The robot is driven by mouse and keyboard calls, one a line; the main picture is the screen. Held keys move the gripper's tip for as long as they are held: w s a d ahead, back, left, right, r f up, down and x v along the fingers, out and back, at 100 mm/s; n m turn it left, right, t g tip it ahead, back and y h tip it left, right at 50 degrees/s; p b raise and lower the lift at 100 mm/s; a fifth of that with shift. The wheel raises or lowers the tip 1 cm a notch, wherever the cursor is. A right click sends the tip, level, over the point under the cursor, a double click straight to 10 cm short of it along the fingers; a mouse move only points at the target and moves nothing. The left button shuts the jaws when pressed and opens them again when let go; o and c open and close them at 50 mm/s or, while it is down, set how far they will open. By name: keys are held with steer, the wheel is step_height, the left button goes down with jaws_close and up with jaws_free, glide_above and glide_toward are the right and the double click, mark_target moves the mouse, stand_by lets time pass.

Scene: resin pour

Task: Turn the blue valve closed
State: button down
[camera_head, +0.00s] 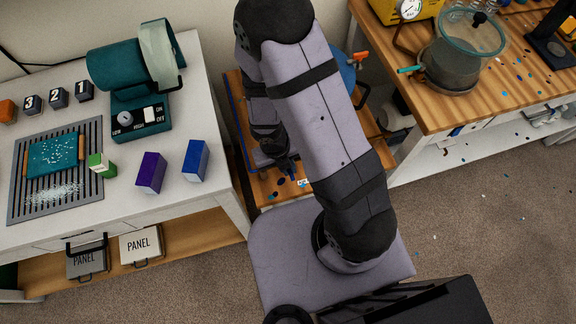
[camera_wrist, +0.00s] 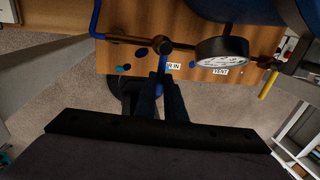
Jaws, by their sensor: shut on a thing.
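The blue valve (camera_wrist: 163,63) shows in the wrist view as a short blue lever below a round brass fitting on a pipe, beside a partly covered label ending "R IN". My gripper (camera_wrist: 160,80) is shut on this lever, with a dark finger on each side of it. The lever points from the fitting down toward my wrist in the picture. In the head view my gripper (camera_head: 287,168) is over the front of a low wooden bench, and my arm hides the valve there.
A pressure gauge (camera_wrist: 222,52) is right of the valve, with a "VENT" label (camera_wrist: 221,71) under it. A yellow lever (camera_wrist: 268,86) hangs farther right. A blue hose (camera_wrist: 95,18) rises at the left. A white table (camera_head: 215,110) stands left of the bench.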

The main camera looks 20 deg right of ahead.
steer(key=c, duration=1.8)
jaws_free()
steer(key=shift+a+r+p, duration=0.25)
steer(key=shift+r+p, duration=0.6)
steer(key=shift+r, duration=0.35)
steer(key=shift+a+r+p, duration=0.2)
steer(key=shift+r+p, duration=0.6)
steer(key=shift+r, duration=0.45)
steer(key=shift+a+r+p, duration=0.25)
steer(key=shift+r+p, duration=0.6)
steer(key=shift+r, duration=0.35)
